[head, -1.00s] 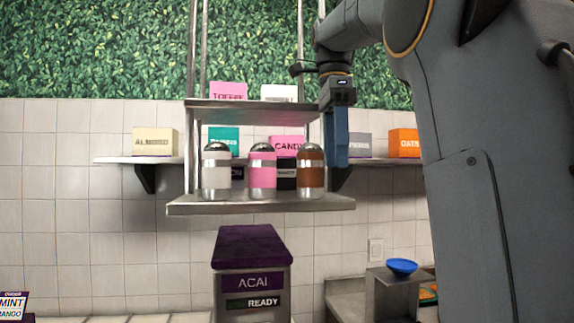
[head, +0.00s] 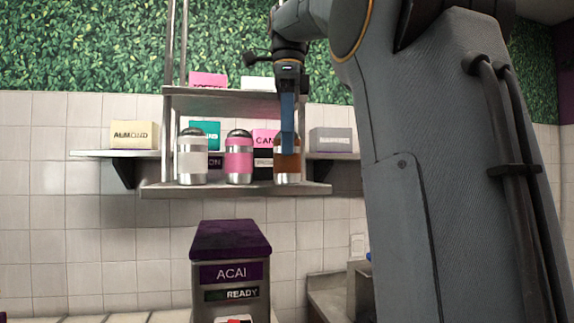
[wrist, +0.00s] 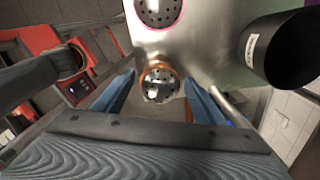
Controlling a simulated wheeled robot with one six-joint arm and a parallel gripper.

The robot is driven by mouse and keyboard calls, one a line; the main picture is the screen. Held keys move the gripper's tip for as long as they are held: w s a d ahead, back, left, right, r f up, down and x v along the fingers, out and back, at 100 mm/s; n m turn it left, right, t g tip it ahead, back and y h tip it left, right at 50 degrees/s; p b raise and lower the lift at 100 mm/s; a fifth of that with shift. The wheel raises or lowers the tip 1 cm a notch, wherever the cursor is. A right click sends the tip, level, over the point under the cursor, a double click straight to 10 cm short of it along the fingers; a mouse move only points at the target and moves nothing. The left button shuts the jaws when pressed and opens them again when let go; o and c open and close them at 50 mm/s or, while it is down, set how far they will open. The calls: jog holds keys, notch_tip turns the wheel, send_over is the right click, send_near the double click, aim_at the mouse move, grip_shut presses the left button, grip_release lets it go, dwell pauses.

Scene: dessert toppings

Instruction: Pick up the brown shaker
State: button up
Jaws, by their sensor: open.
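The brown shaker (head: 287,163) stands upright at the right end of the hanging metal shelf (head: 235,190), partly hidden behind my gripper (head: 287,148). In the wrist view its perforated metal lid (wrist: 158,84) shows between the two blue fingers of my gripper (wrist: 160,95), with a gap on each side. The gripper is open and points down at the shaker. A pink shaker (head: 239,160) stands to its left, and a white shaker (head: 192,160) stands at the left end of the row.
An upper metal shelf (head: 215,101) with boxes hangs above the shakers. A dark cylinder (wrist: 283,50) is at the upper right in the wrist view. The purple-topped acai dispenser (head: 231,262) stands below the shelf.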

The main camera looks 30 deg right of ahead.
aim_at(289, 158)
jog(key=shift+s+f+p, duration=0.1)
jog(key=shift+f+p, duration=0.3)
jog(key=shift+f, duration=1.4)
jog(key=c, duration=1.2)
jog(key=shift+r, duration=0.15)
